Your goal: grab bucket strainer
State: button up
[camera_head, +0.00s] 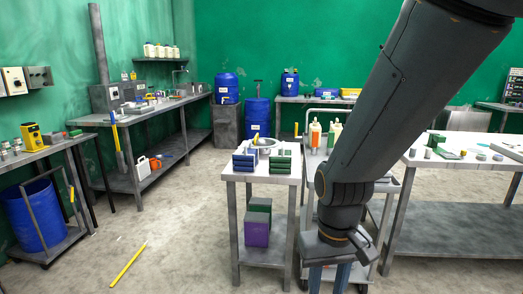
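A round, shallow metal-looking vessel (264,143), which may be the bucket strainer, sits towards the back of the small white-topped table (262,178). It is small in the picture and partly hidden by the stacks in front. My gripper (329,281) hangs low at the bottom edge of the picture, in front and to the right of that table and well apart from the vessel. Its two bluish fingers stand apart with a gap between them. Nothing shows in the gap, but the fingertips are cut off by the picture edge.
Blue stacks (244,161) and green stacks (279,161) stand on the small table. A grey cart (310,172) with bottles (315,134) stands beside it, partly behind my arm. A yellow stick (128,266) lies on the floor at left. Open floor lies left of the small table.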

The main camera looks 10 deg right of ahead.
aim_at(264, 145)
jog(key=u, duration=0.85)
jog(key=i, duration=5.45)
jog(key=z, duration=4.35)
jog(key=i, duration=0.5)
jog(key=u, duration=0.05)
